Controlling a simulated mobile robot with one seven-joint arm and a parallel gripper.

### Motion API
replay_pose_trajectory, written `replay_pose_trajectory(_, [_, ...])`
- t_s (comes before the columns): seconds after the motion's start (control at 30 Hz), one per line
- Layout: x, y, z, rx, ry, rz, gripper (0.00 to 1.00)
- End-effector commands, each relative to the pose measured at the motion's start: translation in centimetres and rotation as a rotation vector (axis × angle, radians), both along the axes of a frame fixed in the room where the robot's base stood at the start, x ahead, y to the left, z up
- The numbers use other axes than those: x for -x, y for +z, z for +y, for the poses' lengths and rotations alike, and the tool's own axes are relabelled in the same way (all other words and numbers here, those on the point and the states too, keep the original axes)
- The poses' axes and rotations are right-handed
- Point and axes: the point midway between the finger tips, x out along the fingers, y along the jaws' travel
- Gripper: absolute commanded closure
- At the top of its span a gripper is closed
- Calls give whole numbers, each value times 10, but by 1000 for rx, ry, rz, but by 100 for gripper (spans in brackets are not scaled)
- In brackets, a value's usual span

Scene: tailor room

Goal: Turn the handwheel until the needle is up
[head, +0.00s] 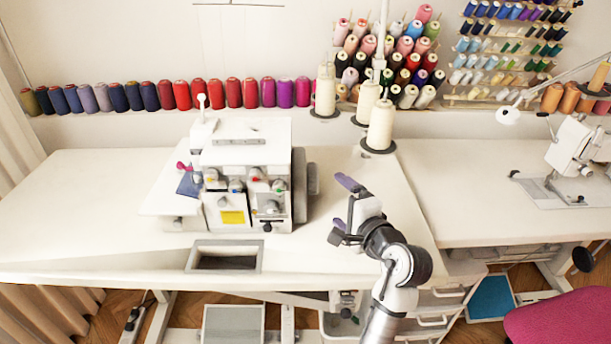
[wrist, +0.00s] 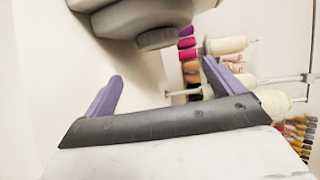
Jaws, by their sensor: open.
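The white overlock sewing machine (head: 245,170) stands on the left table. Its grey handwheel (head: 313,180) sticks out from its right side. In the wrist view the handwheel (wrist: 157,38) is a round grey knob under the machine body (wrist: 125,15), ahead of my fingers and roughly between their lines. My gripper (head: 343,205) is to the right of the handwheel, apart from it, above the table. Its two purple fingers are spread and empty in the wrist view (wrist: 161,75). The needle is too small to make out in either view.
Cream thread cones (head: 380,125) stand behind my gripper on the right. A rectangular tray opening (head: 225,262) is in the table's front edge. Table surface (head: 90,200) left of the machine is clear. A second sewing machine (head: 580,145) stands on the right table.

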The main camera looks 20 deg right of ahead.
Motion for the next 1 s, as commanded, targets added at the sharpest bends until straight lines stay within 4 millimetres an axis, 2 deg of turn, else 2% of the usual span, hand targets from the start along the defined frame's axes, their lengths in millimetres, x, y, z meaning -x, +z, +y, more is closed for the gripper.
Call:
replay_pose_trajectory(0.17, [-12, -3, -1, 7, -5, 8, 7])
replay_pose_trajectory(0.5, [-81, -14, 8, 6, -2, 6, 7])
replay_pose_trajectory(0.7, [-115, -21, 12, 5, -3, 6, 7])
replay_pose_trajectory(0.83, [-128, -24, 13, 5, -5, 5, 7])
replay_pose_trajectory(1.0, [-134, -26, 14, 6, -5, 5, 7])
